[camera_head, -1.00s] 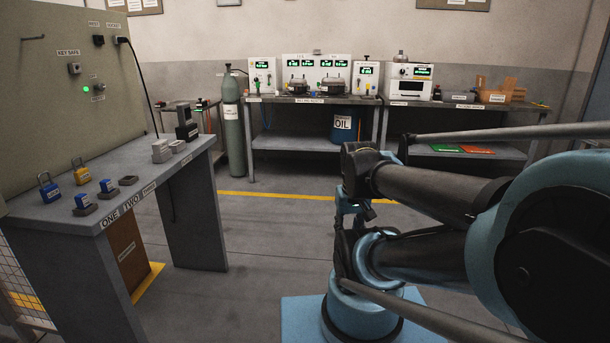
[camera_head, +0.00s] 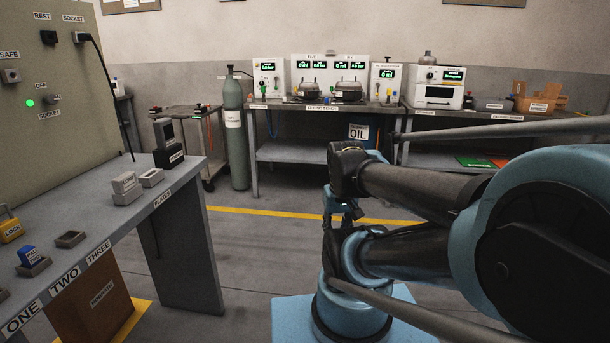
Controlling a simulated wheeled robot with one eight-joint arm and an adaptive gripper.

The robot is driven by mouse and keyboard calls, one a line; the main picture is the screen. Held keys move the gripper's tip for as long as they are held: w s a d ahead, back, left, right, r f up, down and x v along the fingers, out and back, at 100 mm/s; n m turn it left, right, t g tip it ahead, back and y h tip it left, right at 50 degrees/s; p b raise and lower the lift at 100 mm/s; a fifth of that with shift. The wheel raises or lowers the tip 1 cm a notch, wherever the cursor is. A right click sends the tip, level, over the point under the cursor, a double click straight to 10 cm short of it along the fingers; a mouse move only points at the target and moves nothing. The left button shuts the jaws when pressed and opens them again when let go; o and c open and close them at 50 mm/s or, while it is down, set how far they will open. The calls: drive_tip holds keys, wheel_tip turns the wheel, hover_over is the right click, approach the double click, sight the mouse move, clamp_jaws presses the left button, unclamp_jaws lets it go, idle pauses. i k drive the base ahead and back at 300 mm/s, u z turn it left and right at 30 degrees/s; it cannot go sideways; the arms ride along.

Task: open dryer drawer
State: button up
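The dryer appears to be the white box-shaped unit (camera_head: 438,88) with a green display, on the back bench right of centre. A dark horizontal panel shows on its front, and I see no drawer standing out from it. The label below it is too small to read. My arm is folded in the right foreground, far from this unit. My gripper (camera_head: 350,213) seems to be the small dark end hanging below the blue wrist, partly hidden by the arm. Its fingers are too small to tell open from shut.
A grey bench (camera_head: 160,215) with a lock panel (camera_head: 50,90) stands close on the left. Floor between is clear, crossed by a yellow line (camera_head: 270,212).

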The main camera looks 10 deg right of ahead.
sight(445, 97)
drive_tip(key=z, duration=0.05)
drive_tip(key=i, duration=1.15)
drive_tip(key=z, duration=0.3)
drive_tip(key=i, duration=1.1)
drive_tip(key=z, duration=0.6)
drive_tip(key=i, duration=1.1)
drive_tip(key=z, duration=0.65)
drive_tip(key=i, duration=0.55)
drive_tip(key=z, duration=0.1)
